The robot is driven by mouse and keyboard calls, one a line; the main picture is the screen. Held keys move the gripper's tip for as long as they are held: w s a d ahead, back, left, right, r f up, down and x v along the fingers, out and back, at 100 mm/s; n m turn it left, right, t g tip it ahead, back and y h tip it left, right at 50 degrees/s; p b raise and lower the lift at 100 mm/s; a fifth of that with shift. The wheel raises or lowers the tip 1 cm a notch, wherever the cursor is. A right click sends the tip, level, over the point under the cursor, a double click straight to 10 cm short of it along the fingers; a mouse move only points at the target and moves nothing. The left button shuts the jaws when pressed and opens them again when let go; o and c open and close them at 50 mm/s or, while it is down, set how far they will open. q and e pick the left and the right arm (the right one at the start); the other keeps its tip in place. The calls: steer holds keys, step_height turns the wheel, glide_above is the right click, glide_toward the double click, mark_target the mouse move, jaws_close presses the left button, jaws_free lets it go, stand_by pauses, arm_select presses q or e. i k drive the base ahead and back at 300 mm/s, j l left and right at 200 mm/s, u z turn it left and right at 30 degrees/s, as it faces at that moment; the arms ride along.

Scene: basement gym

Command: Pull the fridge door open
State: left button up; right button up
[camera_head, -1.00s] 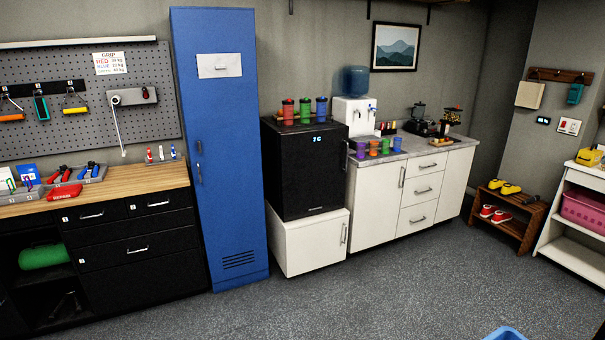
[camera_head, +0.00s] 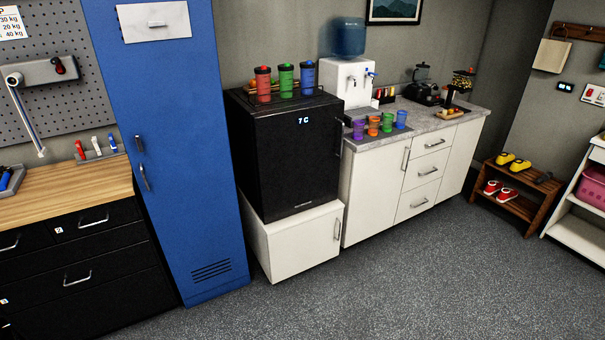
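The black mini fridge (camera_head: 298,165) stands on a white base cabinet (camera_head: 298,243), between the blue locker and the white counter unit. Its door is shut and faces me, with a lit "7 C" display near the top. A dark upright handle (camera_head: 338,138) shows at the door's right edge. Three shaker bottles, red (camera_head: 263,84), green (camera_head: 286,81) and blue (camera_head: 307,76), stand on a dark tray on top of the fridge. Neither of my grippers is in view.
The blue locker (camera_head: 175,150) stands close on the fridge's left. The white counter unit (camera_head: 372,190) on its right holds a water dispenser (camera_head: 346,82) and several coloured cups. The grey floor (camera_head: 400,280) in front is clear. A shoe rack (camera_head: 515,198) stands farther right.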

mark_target(297, 150)
steer(key=i+u, duration=0.1)
steer(key=i, duration=1.3)
steer(key=i+u, duration=0.1)
steer(key=i, duration=1.25)
